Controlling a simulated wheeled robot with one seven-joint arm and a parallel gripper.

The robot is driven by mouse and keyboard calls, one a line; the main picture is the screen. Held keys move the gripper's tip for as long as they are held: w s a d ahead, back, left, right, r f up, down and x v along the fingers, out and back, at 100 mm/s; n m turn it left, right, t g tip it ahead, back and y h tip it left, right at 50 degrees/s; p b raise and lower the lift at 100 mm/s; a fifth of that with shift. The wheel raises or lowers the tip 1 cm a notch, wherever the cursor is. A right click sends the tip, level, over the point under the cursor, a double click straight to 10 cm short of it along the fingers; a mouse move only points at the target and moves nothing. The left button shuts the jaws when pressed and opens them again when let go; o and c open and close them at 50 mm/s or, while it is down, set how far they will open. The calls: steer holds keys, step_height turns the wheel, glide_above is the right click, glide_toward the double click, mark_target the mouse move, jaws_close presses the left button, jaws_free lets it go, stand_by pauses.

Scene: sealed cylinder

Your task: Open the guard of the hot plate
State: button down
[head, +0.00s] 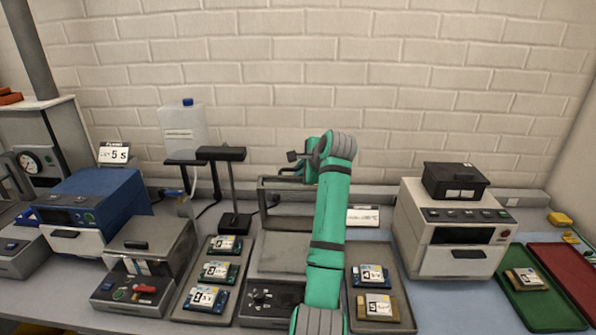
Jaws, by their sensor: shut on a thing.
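The hot plate (272,262) stands in the middle of the bench, with a flat grey top and a dark front panel of knobs. Its guard (265,207), a grey frame with a clear-looking pane, stands raised behind the plate. My green arm reaches over the right side of the hot plate and hides part of the guard. My gripper (303,172) is at the guard's upper edge and is shut on it. The fingertips are small and partly hidden by my arm, so the exact contact does not show.
Trays with labelled boards flank the hot plate, a left tray (185,305) and a right tray (401,312). A black stand (234,190) rises close to the guard's left. A white oven-like unit (455,235) stands right. A brick wall is behind.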

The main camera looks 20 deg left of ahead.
steer(key=shift+s+a, duration=0.15)
steer(key=shift+a, duration=0.25)
steer(key=c, duration=2.1)
jaws_free()
steer(key=shift+d, duration=0.5)
steer(key=v, duration=0.9)
steer(key=shift+s+d+r, duration=0.15)
steer(key=shift+s+r, duration=0.05)
steer(key=shift+r, duration=0.05)
steer(key=shift+s+d+r, duration=0.15)
steer(key=shift+d+r, duration=0.1)
steer(key=shift+d, duration=0.05)
